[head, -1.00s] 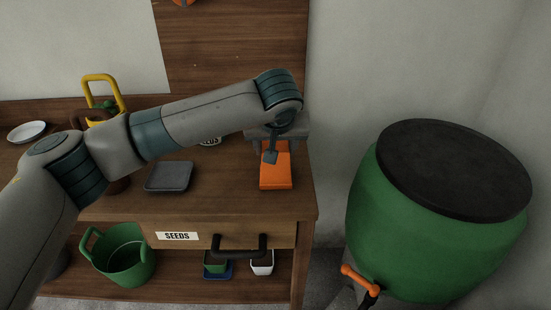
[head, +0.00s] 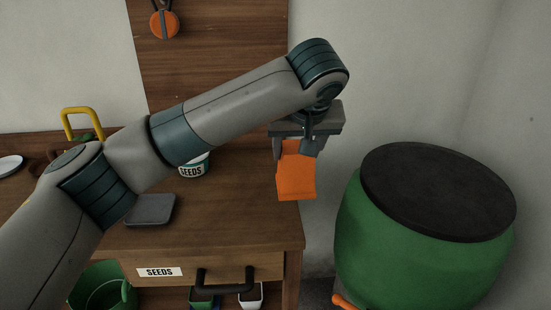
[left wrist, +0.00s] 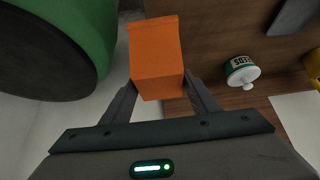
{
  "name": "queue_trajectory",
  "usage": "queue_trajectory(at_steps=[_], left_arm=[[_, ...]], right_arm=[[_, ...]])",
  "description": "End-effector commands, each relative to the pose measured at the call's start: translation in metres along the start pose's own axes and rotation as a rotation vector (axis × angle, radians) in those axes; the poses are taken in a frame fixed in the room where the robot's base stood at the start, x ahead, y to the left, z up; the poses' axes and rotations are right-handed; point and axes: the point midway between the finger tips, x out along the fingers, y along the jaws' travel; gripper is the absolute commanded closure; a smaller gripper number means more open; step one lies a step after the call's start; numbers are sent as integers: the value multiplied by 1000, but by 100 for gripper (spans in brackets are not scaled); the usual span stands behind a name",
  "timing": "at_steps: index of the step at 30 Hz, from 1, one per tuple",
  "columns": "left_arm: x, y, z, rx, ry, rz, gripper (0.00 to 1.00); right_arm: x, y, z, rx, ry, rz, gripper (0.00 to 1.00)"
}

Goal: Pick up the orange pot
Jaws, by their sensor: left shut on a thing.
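The orange pot (head: 297,175) is a boxy, square-sided pot. It hangs under my left gripper (head: 297,150) near the right end of the wooden bench, and looks lifted above the bench top. In the left wrist view the orange pot (left wrist: 156,58) sits between the two dark fingers of my left gripper (left wrist: 159,88), which are shut on it from both sides. My right gripper is in neither view.
A green barrel (head: 350,235) with a black lid (head: 440,190) stands right of the bench (head: 230,220). A grey tray (head: 150,209) and a white seeds tin (head: 193,168) stand on the bench. A yellow-handled can (head: 82,110) is at the left. A drawer has a black handle (head: 224,284).

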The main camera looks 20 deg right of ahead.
Motion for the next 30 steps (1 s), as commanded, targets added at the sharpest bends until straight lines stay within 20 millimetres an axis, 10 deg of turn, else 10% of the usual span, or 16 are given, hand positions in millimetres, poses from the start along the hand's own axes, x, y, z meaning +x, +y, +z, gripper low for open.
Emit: queue_trajectory(at_steps=[30], left_arm=[[-20, 23, 1, -1, 1, 0, 83]], right_arm=[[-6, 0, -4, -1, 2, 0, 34]])
